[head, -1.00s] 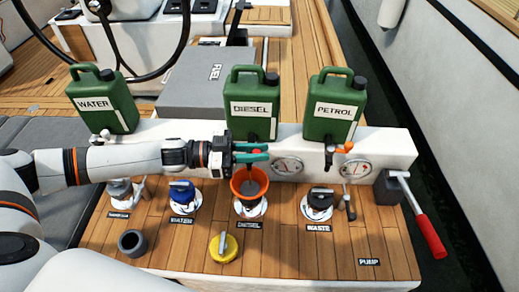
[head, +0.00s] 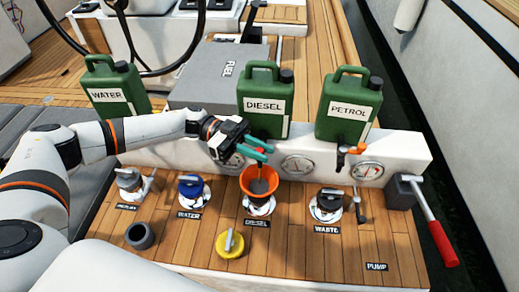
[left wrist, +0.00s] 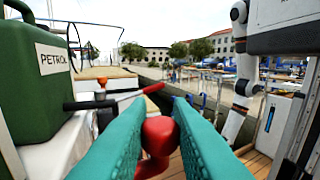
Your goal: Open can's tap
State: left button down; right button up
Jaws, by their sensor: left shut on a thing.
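The green diesel can (head: 265,88) stands on the white ledge between the water can (head: 118,88) and the petrol can (head: 348,112). My left gripper (head: 257,149) is in front of the diesel can's lower part, its teal fingers shut on the red tap handle. In the left wrist view the red tap handle (left wrist: 159,133) sits between the teal fingers. The fingers hide most of the tap in the head view. An orange funnel (head: 259,181) stands in the diesel filler just below. My right gripper is not in view.
The petrol can's orange-handled tap (head: 353,149) is to the right. Gauges (head: 298,164) sit in the ledge. A yellow cap (head: 230,244) and a dark cup (head: 140,236) are on the wooden deck. A red-handled pump lever (head: 441,243) is at far right.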

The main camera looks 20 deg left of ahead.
pick_arm(q)
jog(key=c, duration=1.3)
grip_release()
jog(key=shift+a, duration=0.45)
jog(key=a+b, duration=0.1)
jog(key=a, duration=0.2)
jog(key=w+a+b, duration=0.1)
jog(key=a, duration=0.3)
jog(key=a+b, duration=0.1)
jog(key=a, duration=0.3)
jog(key=shift+w, duration=0.25)
